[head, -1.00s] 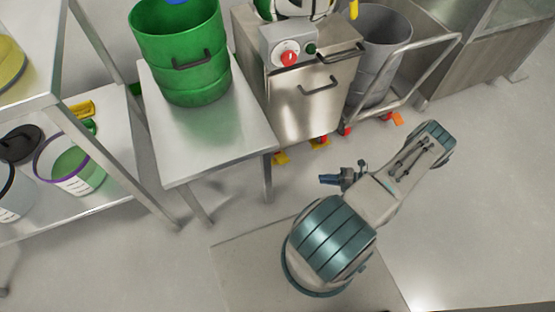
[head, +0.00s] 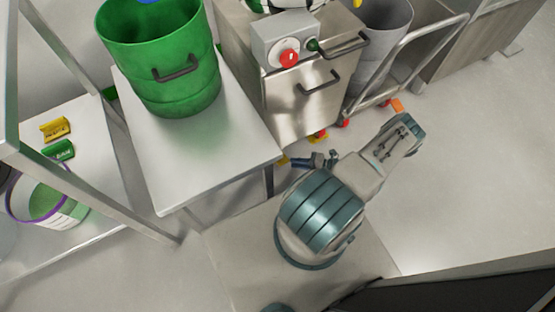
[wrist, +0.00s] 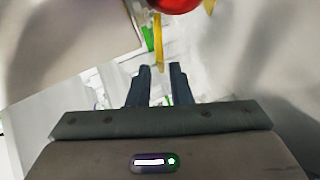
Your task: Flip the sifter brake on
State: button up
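The sifter appears to be the steel cabinet (head: 300,95) at top centre in the head view. At its foot is a red caster with a yellow tab (head: 318,136), partly behind my gripper. In the wrist view a red wheel (wrist: 176,3) is cut off by the top edge, and a thin yellow lever (wrist: 158,42) hangs beside it. I cannot tell the brake's setting. My gripper (head: 326,158) is low by the cabinet's foot in the head view. In the wrist view its fingers (wrist: 161,70) are a little apart with nothing between them, just below the lever's tip.
A steel table (head: 205,165) holding a green drum (head: 165,85) stands left of the cabinet. A grey control box (head: 283,40) with a red knob is on the cabinet. A cart (head: 405,65) with a grey bin stands right. Floor at right is clear.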

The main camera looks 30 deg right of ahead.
jog(key=b+x, duration=0.1)
jog(key=x, duration=0.7)
jog(key=shift+w+a, duration=0.15)
grip_shut()
